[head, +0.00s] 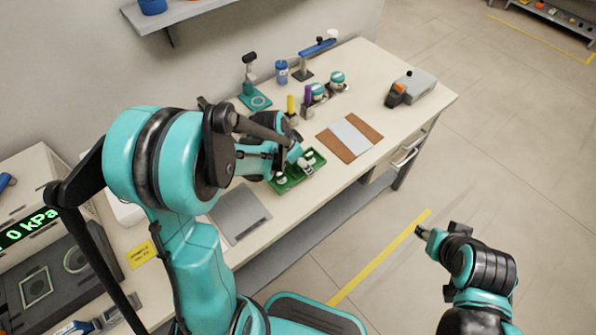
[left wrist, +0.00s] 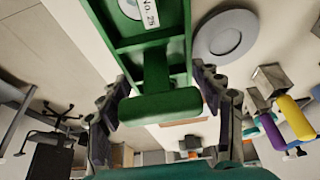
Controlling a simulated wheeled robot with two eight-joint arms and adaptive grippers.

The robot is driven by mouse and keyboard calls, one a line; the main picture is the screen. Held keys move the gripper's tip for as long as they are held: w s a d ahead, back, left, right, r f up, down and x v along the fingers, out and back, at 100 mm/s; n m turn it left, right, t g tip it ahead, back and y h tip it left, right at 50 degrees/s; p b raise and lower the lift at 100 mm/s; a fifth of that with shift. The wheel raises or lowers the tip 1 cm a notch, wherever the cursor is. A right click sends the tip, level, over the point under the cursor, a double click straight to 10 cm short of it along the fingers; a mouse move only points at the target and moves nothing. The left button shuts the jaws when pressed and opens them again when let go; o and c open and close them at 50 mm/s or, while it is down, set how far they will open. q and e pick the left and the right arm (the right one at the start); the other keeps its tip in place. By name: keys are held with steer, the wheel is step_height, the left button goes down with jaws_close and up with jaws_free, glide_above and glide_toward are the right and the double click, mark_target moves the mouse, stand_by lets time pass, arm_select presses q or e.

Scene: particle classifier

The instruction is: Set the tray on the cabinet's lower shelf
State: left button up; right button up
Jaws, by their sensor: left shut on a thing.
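The green tray (head: 297,181) is at the workbench's front edge in the head view, partly hidden by my left arm. Small white and grey items sit in it. My left gripper (head: 291,155) is at the tray. In the left wrist view the green tray (left wrist: 122,45) has a bar-like handle (left wrist: 160,106) between the fingers of my left gripper (left wrist: 160,88), which is shut on it. A white label with a number shows on the tray. My right gripper (head: 420,232) is over the floor, away from the bench; its jaw opening is unclear. No cabinet's lower shelf is clearly identifiable.
The workbench (head: 425,88) holds a teal stand (head: 255,101), a blue can (head: 281,73), a brown-and-grey mat (head: 350,138) and a grey device (head: 413,87). A grey plate (head: 240,213) lies left of the tray. The floor right of the bench is clear.

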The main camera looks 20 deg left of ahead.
mark_target(299, 170)
arm_select(q)
steer(key=shift+w+a+f, duration=0.15)
steer(key=shift+a, duration=0.1)
steer(key=shift+f, duration=0.25)
step_height(299, 170, down, 4)
steer(key=shift+r+b, duration=0.2)
steer(key=shift+b, duration=0.8)
steer(key=shift+r, duration=0.1)
steer(key=o, duration=1.1)
steer(key=shift+f, duration=0.2)
steer(key=shift+o, duration=1.4)
